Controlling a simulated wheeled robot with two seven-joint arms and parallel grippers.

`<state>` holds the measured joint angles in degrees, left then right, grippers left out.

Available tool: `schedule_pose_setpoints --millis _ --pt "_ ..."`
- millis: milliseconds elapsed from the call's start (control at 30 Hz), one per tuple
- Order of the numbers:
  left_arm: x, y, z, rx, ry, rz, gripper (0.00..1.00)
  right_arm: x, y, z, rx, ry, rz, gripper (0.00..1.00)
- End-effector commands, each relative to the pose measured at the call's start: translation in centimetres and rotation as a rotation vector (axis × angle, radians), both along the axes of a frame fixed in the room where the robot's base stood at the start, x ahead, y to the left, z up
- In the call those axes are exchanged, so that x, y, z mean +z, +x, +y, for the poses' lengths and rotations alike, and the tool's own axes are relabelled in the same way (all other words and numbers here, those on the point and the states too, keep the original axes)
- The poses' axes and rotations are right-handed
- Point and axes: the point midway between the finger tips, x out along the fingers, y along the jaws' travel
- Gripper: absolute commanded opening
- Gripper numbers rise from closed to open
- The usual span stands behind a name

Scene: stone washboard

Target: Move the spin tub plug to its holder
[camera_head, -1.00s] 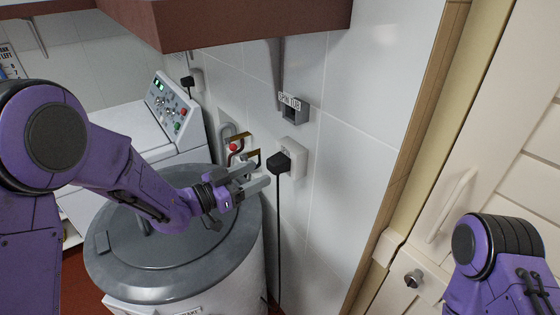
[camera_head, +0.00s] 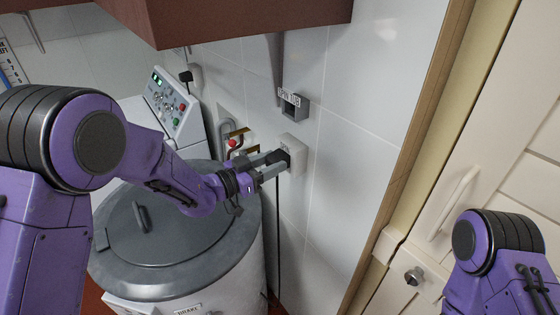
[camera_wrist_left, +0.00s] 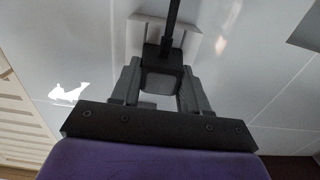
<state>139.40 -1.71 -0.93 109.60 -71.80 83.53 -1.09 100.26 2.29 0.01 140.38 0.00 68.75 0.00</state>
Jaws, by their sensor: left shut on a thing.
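The black spin tub plug (camera_head: 285,157) sits at the white wall socket (camera_head: 296,150), its cord hanging down the wall. My left gripper (camera_head: 279,163) is shut on the plug. In the left wrist view the plug (camera_wrist_left: 163,78) is between the two grey fingers, with the socket plate (camera_wrist_left: 186,38) right behind it. I cannot tell whether its pins are fully in the socket. The grey holder (camera_head: 293,108), labelled for the spin tub, is on the wall just above the socket and looks empty. My right gripper is out of view; only part of that arm shows at lower right.
The grey-lidded spin tub (camera_head: 175,235) stands below my left arm. A red-knobbed tap (camera_head: 233,143) is left of the socket. A washing machine panel (camera_head: 172,103) stands behind. A brown shelf (camera_head: 240,20) overhangs above. A cream door (camera_head: 500,130) is at right.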

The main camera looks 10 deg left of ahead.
Motion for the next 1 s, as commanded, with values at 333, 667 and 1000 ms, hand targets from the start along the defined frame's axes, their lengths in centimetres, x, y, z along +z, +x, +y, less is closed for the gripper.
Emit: schedule_pose_setpoints --millis 333,667,1000 --pt "-0.2 -1.1 0.9 -0.003 0.005 0.004 0.02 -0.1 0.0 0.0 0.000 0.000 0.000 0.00" --pt "-0.1 -2.0 1.9 -0.002 0.002 0.002 0.02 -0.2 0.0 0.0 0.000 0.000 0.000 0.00" --pt "-0.1 -3.0 2.9 -0.002 0.001 0.001 0.02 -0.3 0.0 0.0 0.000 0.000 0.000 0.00"
